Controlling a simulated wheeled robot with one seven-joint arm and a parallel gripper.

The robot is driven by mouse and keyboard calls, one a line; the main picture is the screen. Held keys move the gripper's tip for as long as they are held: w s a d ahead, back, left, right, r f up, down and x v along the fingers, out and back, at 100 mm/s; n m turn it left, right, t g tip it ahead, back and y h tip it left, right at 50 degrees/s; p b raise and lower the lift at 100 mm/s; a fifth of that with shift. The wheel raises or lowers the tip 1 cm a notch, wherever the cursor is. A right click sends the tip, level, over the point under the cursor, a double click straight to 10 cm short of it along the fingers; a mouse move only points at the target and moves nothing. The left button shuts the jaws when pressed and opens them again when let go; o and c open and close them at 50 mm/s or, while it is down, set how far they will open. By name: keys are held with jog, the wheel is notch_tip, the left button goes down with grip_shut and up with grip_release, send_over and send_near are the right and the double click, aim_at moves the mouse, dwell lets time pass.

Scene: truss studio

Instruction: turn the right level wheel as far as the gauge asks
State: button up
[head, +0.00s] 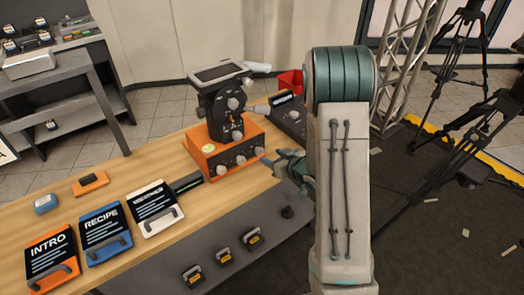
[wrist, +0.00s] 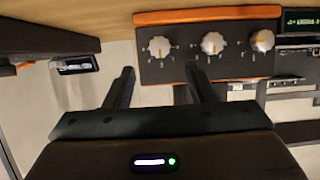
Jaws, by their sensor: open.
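The orange control box (head: 230,151) stands on the wooden table with a row of three pale level wheels on its dark front. The right level wheel (head: 258,151) is nearest my gripper (head: 271,163). The wrist view is upside down, so this wheel (wrist: 160,47) is leftmost there. My gripper (wrist: 160,72) is open and empty, its fingertips in front of the panel on either side of the wheel in the picture; contact is not visible. A dark display with green marks (head: 187,184) stands beside the box, partly cut off in the wrist view (wrist: 302,20). Its reading is too small to tell.
A camera-like device (head: 232,108) sits on the box. A small screen (head: 283,98) stands behind it, near a red bin (head: 290,80). Several labelled boards lie at left, including a blue one (head: 104,236). Tripods (head: 450,70) stand right.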

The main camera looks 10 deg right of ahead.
aim_at(261, 151)
jog(key=p+x, duration=0.1)
jog(key=x, duration=0.6)
jog(key=shift+a, duration=0.1)
jog(key=c, duration=1)
